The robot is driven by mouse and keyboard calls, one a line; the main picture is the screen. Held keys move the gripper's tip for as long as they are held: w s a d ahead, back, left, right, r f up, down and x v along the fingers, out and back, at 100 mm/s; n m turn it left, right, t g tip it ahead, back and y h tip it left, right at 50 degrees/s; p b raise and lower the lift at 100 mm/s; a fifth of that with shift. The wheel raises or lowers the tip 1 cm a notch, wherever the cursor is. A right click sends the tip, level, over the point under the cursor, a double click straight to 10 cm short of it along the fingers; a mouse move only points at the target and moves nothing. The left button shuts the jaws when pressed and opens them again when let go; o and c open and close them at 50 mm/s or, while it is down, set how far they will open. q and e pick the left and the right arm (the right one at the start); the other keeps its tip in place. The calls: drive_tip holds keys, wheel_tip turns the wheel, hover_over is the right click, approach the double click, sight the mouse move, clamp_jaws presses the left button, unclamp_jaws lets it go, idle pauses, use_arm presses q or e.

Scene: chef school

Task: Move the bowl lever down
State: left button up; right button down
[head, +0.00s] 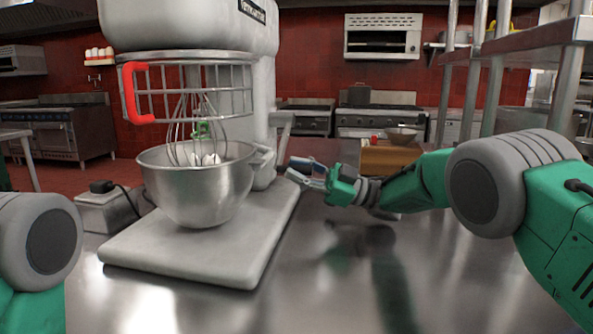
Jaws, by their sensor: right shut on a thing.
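A large light-grey stand mixer (185,25) stands at the left on the metal counter. Its steel bowl (200,190) hangs over the pale base, with the whisk inside it. The bowl lever (284,122) is on the right side of the mixer column, and its lower part is partly hidden by my gripper. My right gripper (305,172) reaches in from the right, beside the column and just below the lever's upper part. It is shut on the bowl lever, though the fingers are small and the contact is hard to see. My left gripper is out of view.
A wire guard with a red handle (135,95) surrounds the whisk. A small grey box (105,208) with a cable sits left of the base. A wooden box (388,158) and a small bowl (401,135) are behind my right forearm. The front right counter is clear.

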drive_tip(key=c, duration=1.5)
unclamp_jaws()
drive_tip(key=shift+f, duration=0.45)
drive_tip(key=shift+o, duration=0.3)
drive_tip(key=shift+w, duration=0.35)
drive_tip(key=shift+s+r, duration=0.15)
drive_tip(key=shift+s, duration=0.05)
drive_tip(key=shift+d, duration=0.25)
drive_tip(key=d, duration=1.2)
drive_tip(key=shift+s+d+f, duration=0.4)
drive_tip(key=shift+s, duration=0.05)
drive_tip(key=shift+r, duration=0.1)
